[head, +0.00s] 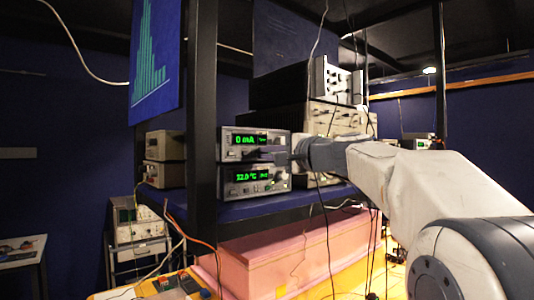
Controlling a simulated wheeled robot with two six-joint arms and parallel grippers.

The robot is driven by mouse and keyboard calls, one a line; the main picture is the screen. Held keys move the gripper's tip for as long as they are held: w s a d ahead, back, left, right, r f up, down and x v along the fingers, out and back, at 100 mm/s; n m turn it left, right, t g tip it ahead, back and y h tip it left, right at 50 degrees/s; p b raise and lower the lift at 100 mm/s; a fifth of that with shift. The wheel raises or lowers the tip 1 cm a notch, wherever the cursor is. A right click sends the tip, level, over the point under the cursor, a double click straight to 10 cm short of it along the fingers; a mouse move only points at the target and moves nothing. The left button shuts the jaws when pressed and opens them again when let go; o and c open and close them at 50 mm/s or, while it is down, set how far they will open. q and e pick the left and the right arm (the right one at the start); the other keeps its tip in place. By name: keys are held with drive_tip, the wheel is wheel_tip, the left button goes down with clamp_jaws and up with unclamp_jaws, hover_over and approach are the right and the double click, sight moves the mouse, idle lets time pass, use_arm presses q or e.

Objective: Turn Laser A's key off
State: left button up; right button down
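Two stacked bench instruments stand on the blue shelf (240,209). The upper instrument (229,144) has a lit green display reading 0 mA. The lower instrument (227,181) reads about 32.0 °C in green. My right gripper (275,156) reaches in from the right, its dark fingers in front of the right part of the upper instrument's panel. The fingers are small and dark, so their opening and any contact are unclear. I cannot make out the key or a Laser A label; the gripper covers part of the panel. My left gripper is out of view.
A black post (203,120) stands just left of the instruments. More equipment (339,118) is stacked behind my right arm. Loose cables hang in front of the shelf and the pink foam block (270,262) below. Another instrument pair (165,159) sits left of the post.

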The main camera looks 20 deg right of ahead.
idle(0.3)
drive_tip(key=n+b, duration=1.2)
drive_tip(key=n, duration=0.6)
idle(0.3)
idle(0.4)
drive_tip(key=c, duration=1)
unclamp_jaws()
